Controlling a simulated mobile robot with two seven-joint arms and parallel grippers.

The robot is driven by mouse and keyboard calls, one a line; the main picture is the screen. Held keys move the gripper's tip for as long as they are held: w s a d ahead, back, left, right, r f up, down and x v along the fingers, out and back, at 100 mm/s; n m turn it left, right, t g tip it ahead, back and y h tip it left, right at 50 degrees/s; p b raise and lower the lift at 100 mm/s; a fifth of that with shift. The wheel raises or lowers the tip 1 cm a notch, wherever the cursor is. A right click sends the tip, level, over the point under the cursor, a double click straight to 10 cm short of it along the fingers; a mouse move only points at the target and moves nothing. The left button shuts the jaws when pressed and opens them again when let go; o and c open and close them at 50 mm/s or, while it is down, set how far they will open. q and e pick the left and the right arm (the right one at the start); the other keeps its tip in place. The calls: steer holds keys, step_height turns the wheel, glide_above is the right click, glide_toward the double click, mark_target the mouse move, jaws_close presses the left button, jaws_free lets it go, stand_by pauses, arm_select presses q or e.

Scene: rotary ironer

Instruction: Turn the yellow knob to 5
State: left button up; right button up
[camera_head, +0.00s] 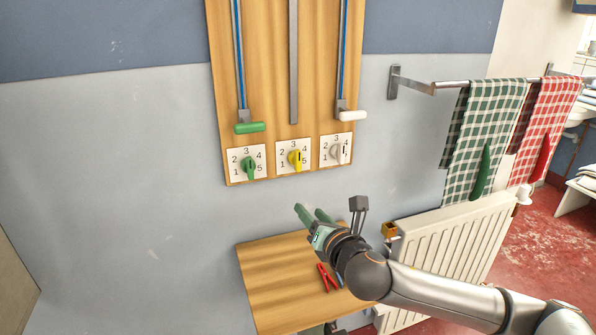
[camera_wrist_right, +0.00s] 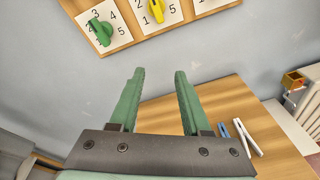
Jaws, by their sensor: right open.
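The yellow knob (camera_head: 295,159) sits on a white dial plate numbered 1 to 5, in the middle of three dials low on the wooden wall panel. A black mark shows on the knob's right side; the exact number it points to is hard to tell. In the right wrist view the knob (camera_wrist_right: 156,10) is at the top edge, partly cut off. My right gripper (camera_head: 311,211) has green fingers. It is open and empty, below the panel and apart from the knob. Its fingers also show apart in the wrist view (camera_wrist_right: 158,76). My left gripper is not clearly visible.
A green knob (camera_head: 249,166) and a grey knob (camera_head: 337,154) flank the yellow one. Above them are a green handle (camera_head: 249,127) and a white handle (camera_head: 351,115). A wooden shelf (camera_head: 262,272) with clothespins (camera_head: 326,278) lies below. A radiator (camera_head: 462,244) and towel rail stand right.

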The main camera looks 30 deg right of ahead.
mark_target(299, 155)
step_height(299, 155, up, 7)
steer(key=w+d+n+t, duration=0.2)
steer(key=d+n, duration=0.1)
steer(key=n, duration=0.2)
steer(key=x, duration=1.2)
steer(key=shift+p, duration=0.35)
steer(key=shift+h, duration=0.4)
jaws_close()
